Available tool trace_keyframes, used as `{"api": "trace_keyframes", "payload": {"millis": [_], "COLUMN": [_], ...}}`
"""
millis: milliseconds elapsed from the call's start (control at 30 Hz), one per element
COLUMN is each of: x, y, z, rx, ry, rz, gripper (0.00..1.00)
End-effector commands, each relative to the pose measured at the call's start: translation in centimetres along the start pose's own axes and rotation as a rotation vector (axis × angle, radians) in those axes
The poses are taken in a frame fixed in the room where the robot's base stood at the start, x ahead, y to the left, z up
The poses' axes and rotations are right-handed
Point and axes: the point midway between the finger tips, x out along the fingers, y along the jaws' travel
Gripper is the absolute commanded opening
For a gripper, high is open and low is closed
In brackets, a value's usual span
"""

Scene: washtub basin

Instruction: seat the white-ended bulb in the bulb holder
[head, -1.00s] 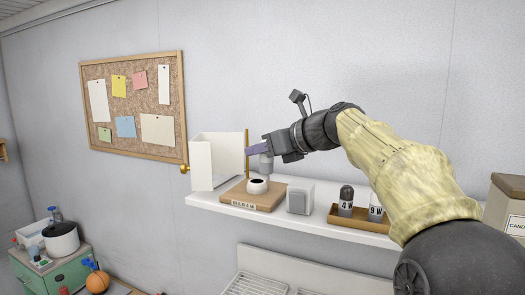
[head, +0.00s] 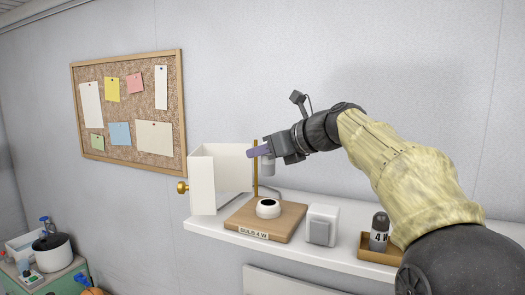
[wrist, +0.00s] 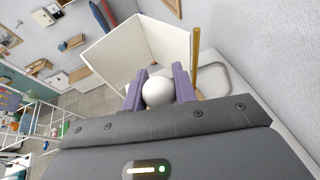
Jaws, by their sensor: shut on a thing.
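My gripper (head: 261,152) is shut on the white-ended bulb (head: 268,166), which hangs below the purple fingers. In the wrist view the bulb's round white end (wrist: 158,92) shows between the two fingers. The bulb holder (head: 267,208) is a white ring-shaped socket with a dark opening, on a wooden base (head: 245,222) labelled "BULB 4 W". The bulb is above the holder with a clear gap between them. The lower end of the bulb is too small to make out.
A brass-coloured rod (head: 255,182) rises from behind the base, close to my fingers. A white open screen (head: 205,180) with a brass knob stands left. A white box (head: 321,225) and a wooden tray (head: 366,250) holding a dark-topped bulb marked "4" (head: 379,232) stand right on the shelf.

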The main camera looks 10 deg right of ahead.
Motion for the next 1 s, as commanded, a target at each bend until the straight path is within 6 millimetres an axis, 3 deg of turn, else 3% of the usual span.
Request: {"api": "trace_keyframes", "payload": {"millis": [167,800,1000], "x": [-0.2,1.7,1.9], "y": [0.0,0.0,0.0], "z": [0.0,-4.7,-5.3], "rx": [0.0,0.001,0.001], "ry": [-0.003,-0.002,-0.003], "rz": [-0.002,-0.001,-0.002], "gripper": [0.0,0.0,0.0]}}
